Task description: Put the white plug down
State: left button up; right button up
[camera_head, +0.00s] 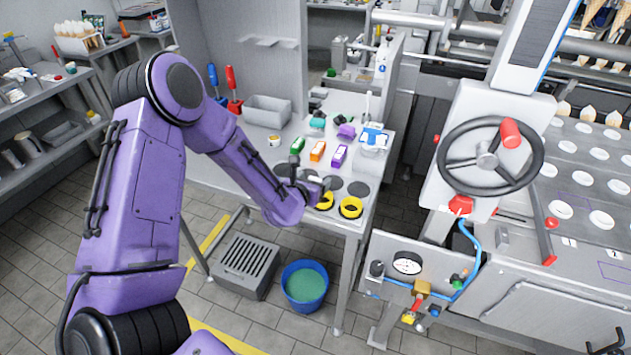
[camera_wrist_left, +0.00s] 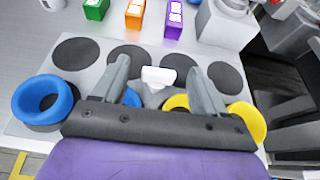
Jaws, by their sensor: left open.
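The white plug (camera_wrist_left: 158,77) shows in the left wrist view between the two fingers of my left gripper (camera_wrist_left: 160,82). It has a flat, wide top and a narrower body below. Gaps show on both sides of it, so the fingers are open and apart from it. Its lower end is hidden by the gripper body, so I cannot tell what it rests on. In the head view my left gripper (camera_head: 312,190) is over the front of the grey table, and the plug cannot be made out there. My right gripper is not in view.
A blue ring (camera_wrist_left: 43,102) and a yellow ring (camera_wrist_left: 248,120) lie either side of my gripper; more rings are partly hidden between. Dark discs (camera_wrist_left: 75,52) lie behind. Green, orange and purple boxes (camera_head: 317,151) stand farther back. A blue bucket (camera_head: 304,286) is on the floor.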

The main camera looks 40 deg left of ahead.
pick_arm(q)
jog(key=c, duration=1.2)
jog(key=shift+r, duration=0.1)
